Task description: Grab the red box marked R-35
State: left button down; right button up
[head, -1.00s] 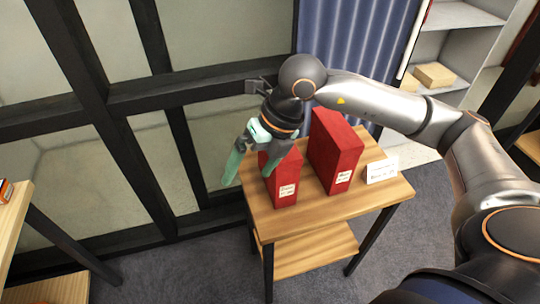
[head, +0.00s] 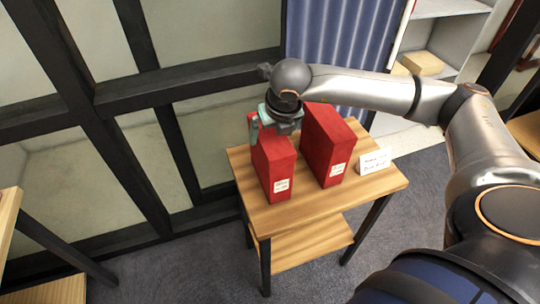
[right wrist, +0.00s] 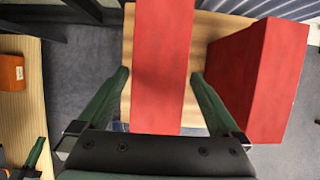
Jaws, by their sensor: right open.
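Two red boxes stand upright on a small wooden table, each with a white label too small to read, so I cannot tell which is R-35. My right gripper (head: 272,121) is at the top of the left red box (head: 275,168). In the right wrist view my right gripper (right wrist: 160,76) is open, with one green finger on each side of a red box (right wrist: 160,62) and gaps showing. The right red box (head: 327,150) stands beside it, outside the fingers; it also shows in the right wrist view (right wrist: 262,75). A green finger, seemingly my left gripper's (right wrist: 36,153), shows bottom left.
The wooden table (head: 310,202) has bare room in front of the boxes. A white card (head: 374,161) stands at its right. A dark-framed glass wall and a blue curtain (head: 340,50) are behind. An orange item (right wrist: 11,73) lies on another table at left.

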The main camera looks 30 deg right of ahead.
jog(key=x, duration=0.3)
jog(key=shift+w+f, duration=0.15)
jog(key=shift+f, duration=0.05)
jog(key=shift+f+b, duration=0.25)
jog(key=shift+b, duration=0.15)
dwell(0.5)
jog(key=shift+r, duration=0.1)
grip_shut()
dwell(0.9)
